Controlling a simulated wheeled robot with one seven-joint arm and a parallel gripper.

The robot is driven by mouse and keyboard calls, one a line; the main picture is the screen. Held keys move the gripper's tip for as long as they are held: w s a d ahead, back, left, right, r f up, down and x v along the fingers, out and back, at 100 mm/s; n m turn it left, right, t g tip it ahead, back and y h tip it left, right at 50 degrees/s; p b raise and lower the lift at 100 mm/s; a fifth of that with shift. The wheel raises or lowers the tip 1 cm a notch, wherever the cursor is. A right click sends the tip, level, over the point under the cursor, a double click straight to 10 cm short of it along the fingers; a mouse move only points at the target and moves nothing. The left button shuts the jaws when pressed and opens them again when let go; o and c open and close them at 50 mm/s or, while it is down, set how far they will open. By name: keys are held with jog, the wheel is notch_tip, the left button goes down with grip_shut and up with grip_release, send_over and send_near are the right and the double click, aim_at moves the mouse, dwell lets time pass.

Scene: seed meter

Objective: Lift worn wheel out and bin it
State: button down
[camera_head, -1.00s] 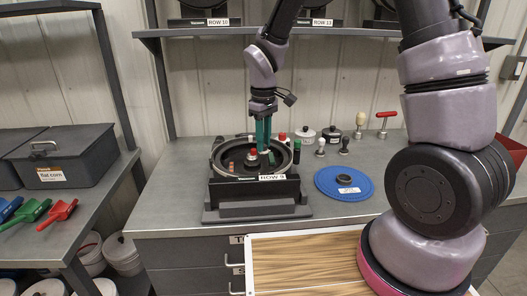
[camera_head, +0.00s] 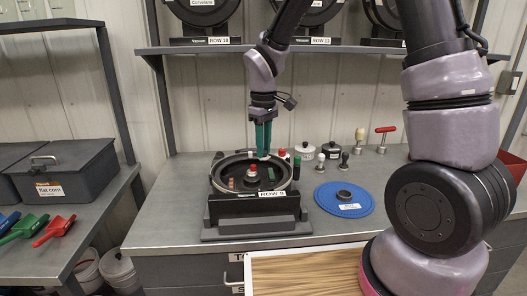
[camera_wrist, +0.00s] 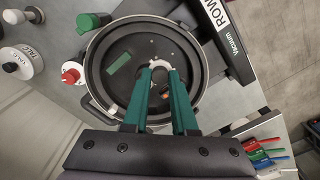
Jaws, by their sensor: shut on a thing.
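The seed meter (camera_head: 258,225), a round dark housing with a ROW 9 label, stands on the grey bench. Its open bowl shows a red-topped hub, a green patch and orange parts; the wrist view shows the same bowl (camera_wrist: 97,55). My gripper (camera_head: 263,156) points down over the back half of the bowl. In the wrist view its green fingers (camera_wrist: 163,68) are shut on a small pale rounded piece (camera_wrist: 163,60), apparently the worn wheel. The fingers hide most of it, and its exact height above the bowl is hard to tell.
A blue disc (camera_head: 330,205) with a dark ring on it lies right of the meter. Jars, knobs and a red T-handle (camera_head: 385,130) stand behind. At left are a grey box (camera_head: 75,175), scoops and floor buckets (camera_head: 117,270). A wooden panel (camera_head: 300,275) lies in front.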

jog(key=shift+r, duration=1.95)
